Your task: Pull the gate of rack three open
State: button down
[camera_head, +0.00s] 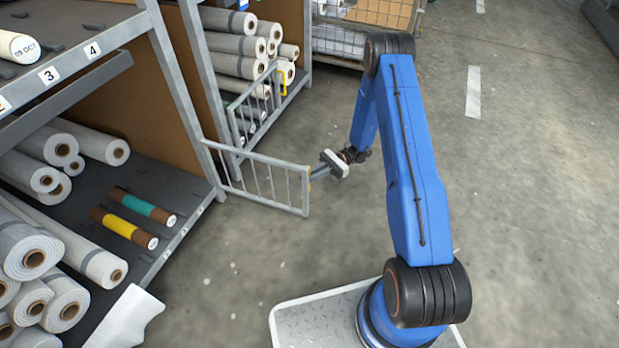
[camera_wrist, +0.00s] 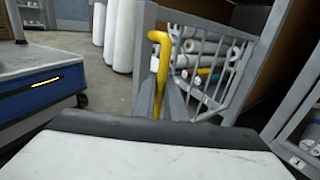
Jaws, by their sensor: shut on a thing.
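A grey barred gate (camera_head: 258,185) hangs from the near rack's post and stands swung out from the rack front, over the floor. My gripper (camera_head: 314,173) is at the gate's free end, where the handle is hidden in the head view. In the wrist view the gate (camera_wrist: 205,62) has an upright yellow handle (camera_wrist: 157,42) at its free edge. My gripper's grey fingers (camera_wrist: 165,95) are shut on this handle. I cannot read a rack number on the gate.
The near rack's lower shelf (camera_head: 185,222) holds grey rolls (camera_head: 75,250) and yellow and teal rolls (camera_head: 140,215). Number labels (camera_head: 48,75) line its upper shelf. Another gate (camera_head: 250,108) with a yellow handle (camera_head: 283,83) stands just behind. Floor (camera_head: 540,170) right of my arm is clear.

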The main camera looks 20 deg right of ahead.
jog(key=shift+w+d, duration=0.1)
dwell(0.3)
jog(key=c, duration=1.8)
grip_release()
jog(key=v, duration=1.7)
jog(key=shift+w+d, duration=0.1)
jog(key=shift+d, duration=0.1)
